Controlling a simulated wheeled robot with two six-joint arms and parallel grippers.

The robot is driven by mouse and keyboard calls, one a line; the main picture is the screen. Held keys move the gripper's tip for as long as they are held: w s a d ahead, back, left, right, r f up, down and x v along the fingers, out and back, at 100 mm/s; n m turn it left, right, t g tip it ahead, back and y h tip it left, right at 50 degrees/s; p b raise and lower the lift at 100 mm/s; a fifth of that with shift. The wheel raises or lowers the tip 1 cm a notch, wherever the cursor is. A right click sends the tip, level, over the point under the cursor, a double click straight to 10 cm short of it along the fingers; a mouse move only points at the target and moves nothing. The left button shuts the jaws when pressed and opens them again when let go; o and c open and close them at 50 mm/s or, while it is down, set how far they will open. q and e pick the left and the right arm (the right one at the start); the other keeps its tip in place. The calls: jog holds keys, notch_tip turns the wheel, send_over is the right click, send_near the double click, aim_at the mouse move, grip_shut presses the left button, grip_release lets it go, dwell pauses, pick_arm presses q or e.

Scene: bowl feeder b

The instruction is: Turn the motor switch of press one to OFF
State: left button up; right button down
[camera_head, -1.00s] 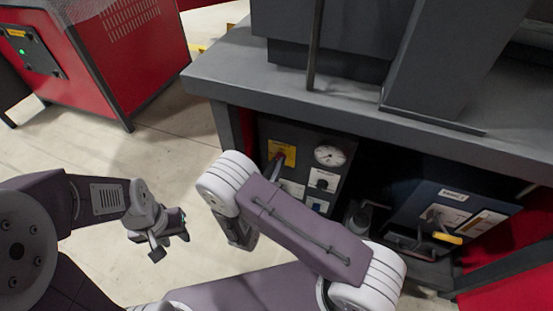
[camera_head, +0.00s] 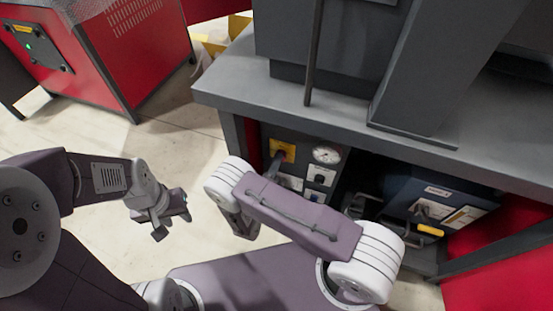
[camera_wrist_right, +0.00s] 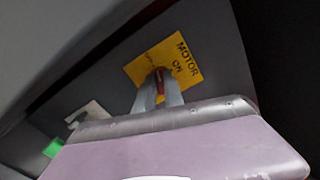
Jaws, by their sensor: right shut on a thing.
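The motor switch (camera_wrist_right: 160,82) is a red lever on a yellow plate (camera_wrist_right: 172,55) marked MOTOR and ON; a second marking is partly hidden. My right gripper (camera_wrist_right: 160,92) is shut on the lever, one finger on each side. In the head view the yellow plate (camera_head: 284,148) sits at the upper left of the dark control panel (camera_head: 305,150) under the press table, and my right arm hides much of the gripper. My left gripper (camera_head: 172,222) is open and empty, left of the panel above the floor.
A gauge (camera_head: 326,154) and a white-plated control (camera_head: 320,176) are right of the switch. The grey table edge (camera_head: 225,97) overhangs the panel. A blue box (camera_head: 440,203) with a yellow handle stands farther right. A red machine (camera_head: 120,55) stands at left; floor between is clear.

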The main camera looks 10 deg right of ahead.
jog(key=shift+f+n+p, duration=0.1)
jog(key=shift+n+p, duration=0.35)
jog(key=shift+n, duration=1.35)
jog(key=c, duration=1.4)
grip_release()
jog(key=shift+c, duration=0.2)
jog(key=shift+a, duration=0.1)
jog(key=p+v, duration=0.2)
jog(key=v, duration=0.7)
jog(key=shift+p, duration=0.4)
